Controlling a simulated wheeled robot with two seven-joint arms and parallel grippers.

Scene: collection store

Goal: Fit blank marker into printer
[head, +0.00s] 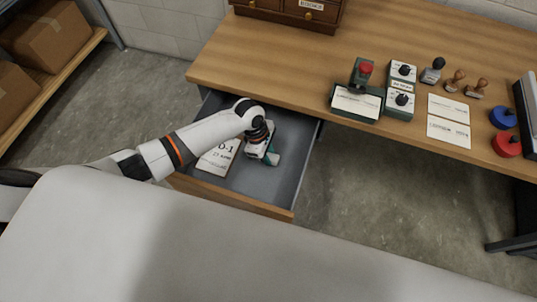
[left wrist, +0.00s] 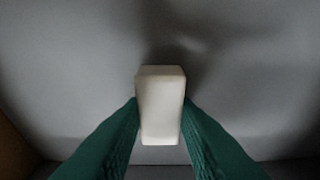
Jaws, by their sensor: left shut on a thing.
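My left gripper (head: 270,157) reaches down into the open desk drawer (head: 285,186). In the left wrist view its green fingers are shut on a plain cream-white block, the blank marker (left wrist: 160,108), one finger on each side. The drawer's grey inside fills the background there. In the head view I cannot make out the marker at the gripper. A dark green device with a red knob (head: 365,68) and a white plate stands on the desk, apart from the gripper; it looks like the printer. My right gripper is not in view.
A card printed "D-1" (head: 218,157) lies in the drawer, left of the gripper. Two dial boxes (head: 401,73), several stamps (head: 455,80), paper cards (head: 448,132), and blue (head: 502,117) and red (head: 507,145) round pads are on the desk.

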